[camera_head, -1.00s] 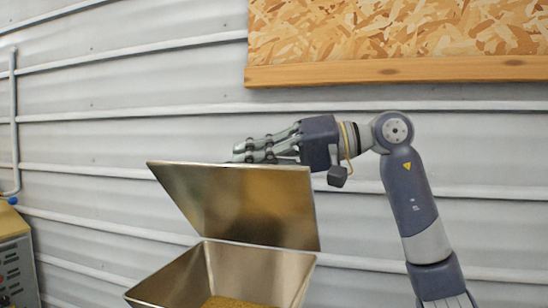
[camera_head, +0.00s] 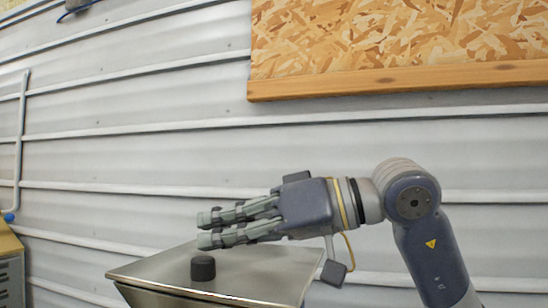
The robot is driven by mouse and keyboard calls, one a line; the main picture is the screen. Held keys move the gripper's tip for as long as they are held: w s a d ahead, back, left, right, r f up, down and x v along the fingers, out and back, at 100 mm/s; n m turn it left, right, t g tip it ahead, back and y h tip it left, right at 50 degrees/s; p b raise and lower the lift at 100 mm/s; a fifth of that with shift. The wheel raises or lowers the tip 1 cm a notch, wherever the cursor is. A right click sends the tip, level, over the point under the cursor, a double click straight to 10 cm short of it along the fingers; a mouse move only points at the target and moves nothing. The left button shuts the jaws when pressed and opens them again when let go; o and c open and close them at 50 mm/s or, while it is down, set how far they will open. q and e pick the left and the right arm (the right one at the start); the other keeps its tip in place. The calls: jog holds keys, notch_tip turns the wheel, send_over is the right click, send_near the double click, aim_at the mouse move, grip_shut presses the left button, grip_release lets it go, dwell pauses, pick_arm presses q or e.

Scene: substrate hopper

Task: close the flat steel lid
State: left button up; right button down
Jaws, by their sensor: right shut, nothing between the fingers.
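The flat steel lid (camera_head: 240,270) lies low over the hopper, nearly level, with a black knob (camera_head: 203,268) on its top near the left. The steel hopper body (camera_head: 150,298) shows only as a strip under the lid's front edge; its inside is hidden. I cannot tell whether the lid rests fully on the rim. My right gripper (camera_head: 205,229) is shut and empty, its fingers pointing left above the lid. I cannot tell whether they touch it. My left gripper is not in view.
A ribbed grey metal wall (camera_head: 120,150) stands behind. A wood-chip board with a wooden lower edge (camera_head: 400,80) hangs at the upper right. A grey cabinet with a tan top (camera_head: 9,250) is at the left edge. The space left of my fingers is clear.

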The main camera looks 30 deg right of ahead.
jog(key=shift+s+a+f, duration=0.1)
jog(key=shift+a+f, duration=0.05)
jog(key=shift+f, duration=0.55)
jog(key=shift+f, duration=0.1)
jog(key=v, duration=1.2)
